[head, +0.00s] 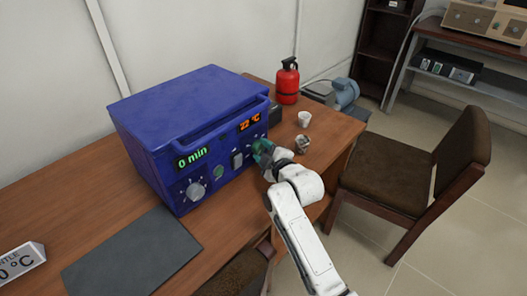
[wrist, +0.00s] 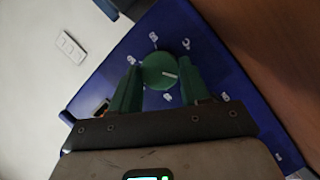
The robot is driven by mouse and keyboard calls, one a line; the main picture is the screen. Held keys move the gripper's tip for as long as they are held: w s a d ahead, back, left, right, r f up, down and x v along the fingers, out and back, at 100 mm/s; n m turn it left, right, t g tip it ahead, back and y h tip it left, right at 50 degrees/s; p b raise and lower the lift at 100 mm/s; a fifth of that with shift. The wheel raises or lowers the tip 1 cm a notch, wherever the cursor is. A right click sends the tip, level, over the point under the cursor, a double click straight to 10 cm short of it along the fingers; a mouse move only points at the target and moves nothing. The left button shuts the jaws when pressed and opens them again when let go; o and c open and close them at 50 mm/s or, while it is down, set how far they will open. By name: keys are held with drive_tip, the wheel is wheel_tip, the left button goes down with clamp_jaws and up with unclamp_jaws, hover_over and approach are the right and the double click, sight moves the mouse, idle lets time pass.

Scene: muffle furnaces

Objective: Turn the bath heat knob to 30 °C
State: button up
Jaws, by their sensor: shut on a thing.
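The blue bath (head: 180,105) stands on the wooden table. Its front shows a green "0 min" display (head: 193,157) and an orange display (head: 250,123) that seems to read 22 °C. My gripper (head: 262,150) is at the right end of the front panel and hides the knob there in the head view. In the wrist view the round green heat knob (wrist: 157,71) sits between my two green fingers, which are shut on it. Its white pointer mark points right and slightly down. White scale numbers ring it, too small to read surely.
A pale dial knob (head: 195,191) is at the panel's left, with a green button (head: 218,172) and a switch (head: 237,160) between. A grey mat (head: 132,254) lies in front.

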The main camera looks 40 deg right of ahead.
drive_tip(key=c, duration=0.4)
drive_tip(key=shift+r+p, duration=0.1)
drive_tip(key=shift+p, duration=0.3)
drive_tip(key=shift+d+r+m+g+y+p, duration=0.15)
drive_tip(key=shift+m+g+y+p, duration=0.25)
drive_tip(key=shift+m+p, duration=0.45)
drive_tip(key=m+y+p, duration=0.1)
drive_tip(key=m+y, duration=0.1)
drive_tip(key=m, duration=0.1)
drive_tip(key=shift+d, duration=0.15)
drive_tip(key=shift+d+m+g+y+p, duration=0.1)
drive_tip(key=shift+m+g+y+p, duration=0.25)
drive_tip(key=shift+m+y, duration=1.15)
drive_tip(key=shift+m, duration=0.35)
